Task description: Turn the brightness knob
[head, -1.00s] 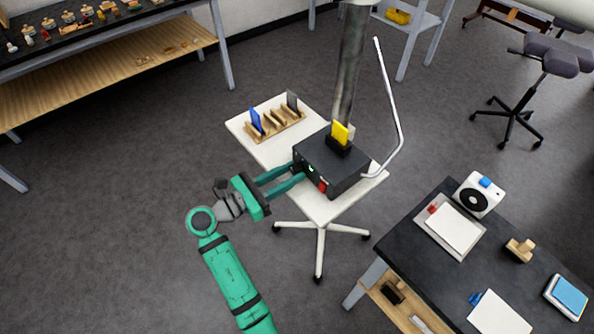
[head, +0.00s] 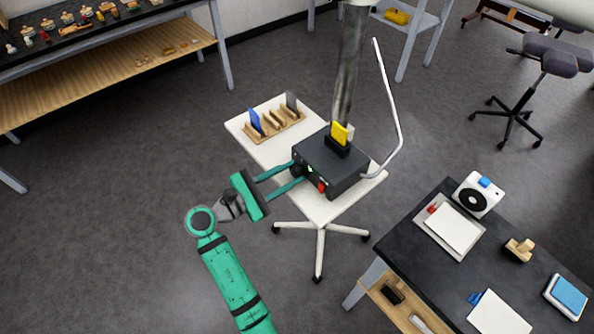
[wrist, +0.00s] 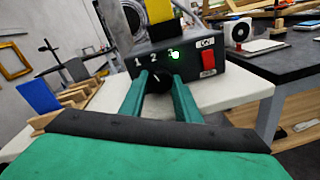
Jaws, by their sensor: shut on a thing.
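A black control box (head: 330,163) stands on a white wheeled table. In the wrist view its front (wrist: 200,62) carries the digits 1, 2 and 3, a glowing green light near the 3, and a red switch (wrist: 208,62) at right. The dark round brightness knob (wrist: 158,80) sits below the digits, with a small pale mark near its top. My gripper (wrist: 160,84) has a green finger on each side of the knob and is shut on it. In the head view my gripper (head: 297,175) reaches the box front from the left; its fingers partly hide the knob.
A yellow piece (head: 340,133) stands in the box top. A bent pale rod (head: 388,90) rises at right. A dark workbench (head: 420,245) stands at lower right.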

